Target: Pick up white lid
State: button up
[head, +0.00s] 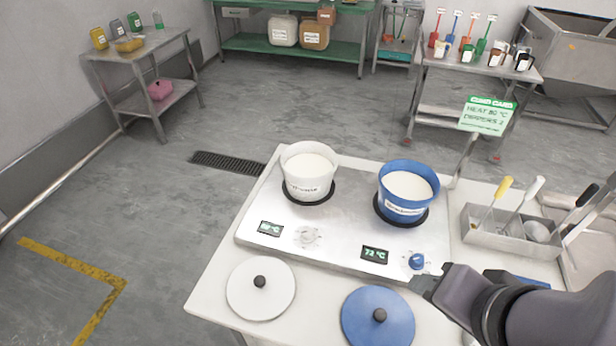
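The white lid (262,297) is a round disc with a black knob, lying flat on the white table in front of the hotplate. A blue lid (376,326) with a black knob lies to its right. My gripper (424,287) is at the lower right, above the table near the hotplate's front right corner. It is right of the white lid and clear of it, beside the blue lid. Its fingertips look small and dark from here, and I cannot tell whether they are apart.
A white pot (308,187) and a blue pot (404,205), both with white contents, stand on the steel hotplate (345,232) behind the lids. A tray of utensils (512,235) stands to the right. The white table (212,290) is bare left of the white lid.

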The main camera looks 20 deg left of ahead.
aim_at(261, 289)
jog(key=u, duration=1.6)
